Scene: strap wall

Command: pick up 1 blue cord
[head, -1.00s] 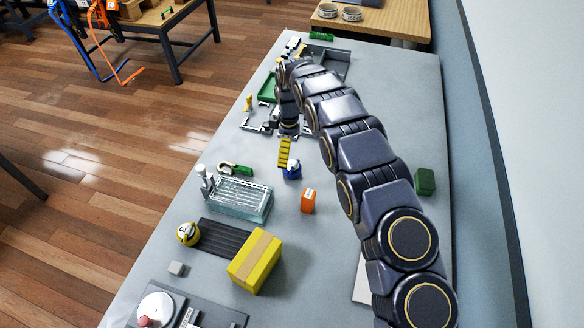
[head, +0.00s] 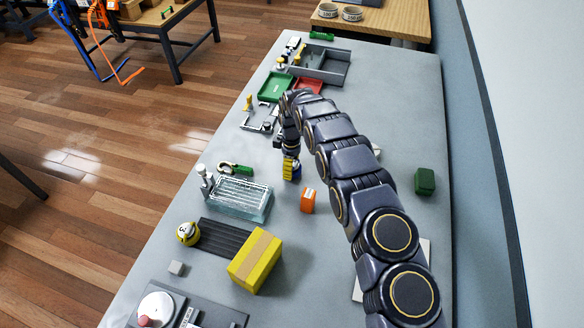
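A long blue cord or strap (head: 78,48) hangs from the separate table at the upper left, far from my gripper.
An orange box (head: 308,200) stands just right of and nearer than my gripper. A clear ribbed container (head: 240,199) is to the left, a yellow box (head: 255,262) nearer. Green (head: 275,87) and red (head: 308,86) trays lie behind. The table's right side is mostly clear around a dark green block (head: 425,181).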

